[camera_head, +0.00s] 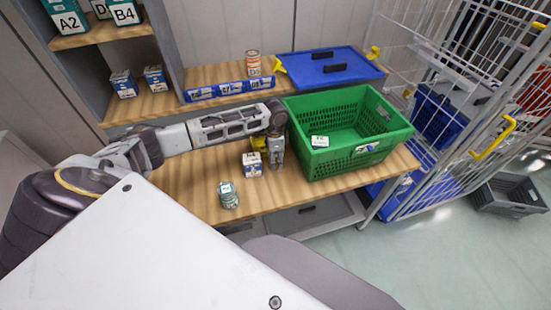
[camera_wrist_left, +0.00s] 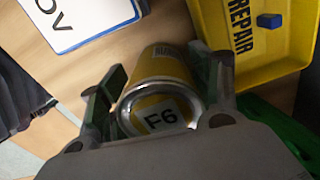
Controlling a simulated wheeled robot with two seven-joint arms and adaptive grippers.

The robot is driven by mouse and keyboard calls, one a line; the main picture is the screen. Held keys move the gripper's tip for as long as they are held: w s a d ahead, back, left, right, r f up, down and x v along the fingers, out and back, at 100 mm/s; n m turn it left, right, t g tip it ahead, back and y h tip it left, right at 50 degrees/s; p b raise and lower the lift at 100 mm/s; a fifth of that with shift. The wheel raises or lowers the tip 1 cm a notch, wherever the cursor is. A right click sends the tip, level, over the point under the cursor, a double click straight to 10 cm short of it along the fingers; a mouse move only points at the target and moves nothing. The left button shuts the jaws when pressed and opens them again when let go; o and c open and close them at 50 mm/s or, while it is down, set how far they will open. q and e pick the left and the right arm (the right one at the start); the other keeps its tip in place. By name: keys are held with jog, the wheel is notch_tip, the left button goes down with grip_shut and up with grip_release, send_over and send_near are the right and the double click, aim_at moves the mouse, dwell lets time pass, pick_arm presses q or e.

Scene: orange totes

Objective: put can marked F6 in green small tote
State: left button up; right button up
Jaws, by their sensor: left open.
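The can marked F6 (camera_wrist_left: 158,97) is yellow with a silver rim and shows in the left wrist view between the fingers of my left gripper (camera_wrist_left: 163,82). The fingers stand on both sides of it and are open; I cannot tell whether either touches it. In the head view my left gripper (camera_head: 276,158) points down at the table, left of the green tote, and the can cannot be made out there. The green tote (camera_head: 385,152) stands at the table's right end, with a small white label inside. My right gripper is not in view.
A yellow bin marked REPAIR (camera_wrist_left: 238,62) is close beside the can. A white-and-blue box (camera_head: 252,165) and a green can (camera_head: 228,195) stand left of and in front of the gripper. A wire cage (camera_head: 450,150) is at right.

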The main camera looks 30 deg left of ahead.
pick_arm(q)
jog(key=shift+f, duration=0.25)
jog(key=shift+c, duration=0.5)
jog(key=c, duration=1)
jog(key=shift+w+r, duration=0.1)
jog(key=shift+r, duration=0.65)
notch_tip(320, 180, up, 3)
jog(key=shift+r, duration=0.2)
notch_tip(320, 180, up, 4)
jog(key=shift+r, duration=0.6)
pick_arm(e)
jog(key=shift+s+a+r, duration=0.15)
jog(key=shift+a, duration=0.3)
